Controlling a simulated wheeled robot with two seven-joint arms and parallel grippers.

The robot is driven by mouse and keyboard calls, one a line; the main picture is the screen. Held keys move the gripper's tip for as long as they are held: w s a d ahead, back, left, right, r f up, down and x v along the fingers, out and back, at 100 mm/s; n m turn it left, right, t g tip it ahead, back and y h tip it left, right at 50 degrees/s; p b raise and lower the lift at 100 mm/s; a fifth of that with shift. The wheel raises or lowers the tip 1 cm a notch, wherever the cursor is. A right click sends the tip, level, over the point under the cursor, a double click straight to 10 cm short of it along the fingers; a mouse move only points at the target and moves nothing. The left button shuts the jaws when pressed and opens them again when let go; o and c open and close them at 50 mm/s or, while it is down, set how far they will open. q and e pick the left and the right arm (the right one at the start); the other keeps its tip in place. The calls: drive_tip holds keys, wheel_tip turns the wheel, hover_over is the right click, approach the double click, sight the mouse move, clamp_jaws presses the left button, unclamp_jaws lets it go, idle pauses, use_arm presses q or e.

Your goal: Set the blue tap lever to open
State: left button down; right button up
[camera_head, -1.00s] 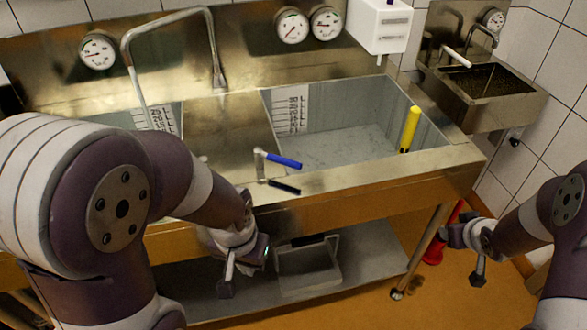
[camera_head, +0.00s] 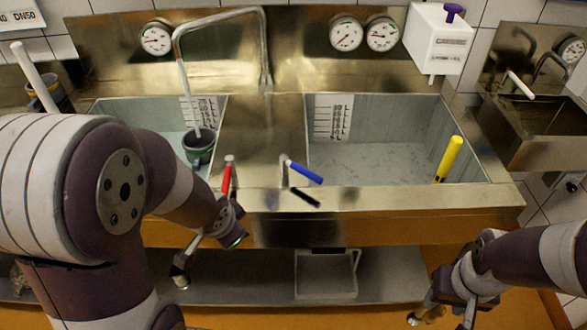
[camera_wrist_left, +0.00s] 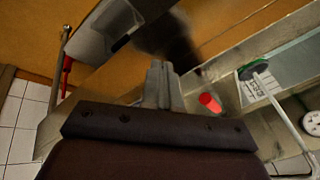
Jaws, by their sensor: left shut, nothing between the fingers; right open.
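The blue tap lever (camera_head: 307,173) sits on a metal post at the front rim of the sink unit, between the two basins. It points to the right and slightly toward me. A red lever (camera_head: 227,178) stands left of it, and its red end shows in the left wrist view (camera_wrist_left: 210,103). My left gripper (camera_head: 180,280) is shut and empty, below the front rim, left of and apart from the blue lever. Its closed fingers show in the left wrist view (camera_wrist_left: 160,85). My right gripper (camera_head: 440,312) is open at the lower right, well away from the lever.
The right basin (camera_head: 375,160) holds a yellow-handled tool (camera_head: 449,158). A curved spout (camera_head: 264,50) reaches over the left basin. A grey bin (camera_head: 326,278) stands on the lower shelf. A white dispenser (camera_head: 436,45) hangs at the back. The front rim right of the blue lever is clear.

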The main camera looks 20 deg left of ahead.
use_arm(q)
drive_tip(key=w+d+r+m+t+h+p, duration=0.1)
drive_tip(key=w+d+r+m+t+h, duration=0.15)
drive_tip(key=m, duration=0.55)
drive_tip(key=w+d+r+m+t+h+p, duration=0.1)
drive_tip(key=w+d+r+m+t+h, duration=0.2)
drive_tip(key=m, duration=0.5)
drive_tip(key=shift+g, duration=0.25)
drive_tip(key=b+x, duration=0.1)
drive_tip(key=x, duration=0.2)
drive_tip(key=b+x, duration=0.1)
drive_tip(key=x, duration=0.3)
drive_tip(key=shift+s+d+r, duration=0.1)
drive_tip(key=shift+s+d, duration=0.05)
drive_tip(key=shift+d, duration=0.05)
drive_tip(key=w, duration=0.1)
drive_tip(key=w+d, duration=0.1)
drive_tip(key=w, duration=0.1)
drive_tip(key=shift+w+d+r, duration=0.15)
drive_tip(key=shift+d+r, duration=0.05)
drive_tip(key=shift+w+d+p, duration=0.2)
drive_tip(key=shift+w+p, duration=0.1)
drive_tip(key=shift+w, duration=0.2)
use_arm(e)
drive_tip(key=shift+a+r, duration=0.15)
drive_tip(key=shift+r, duration=0.6)
drive_tip(key=shift+f, duration=0.1)
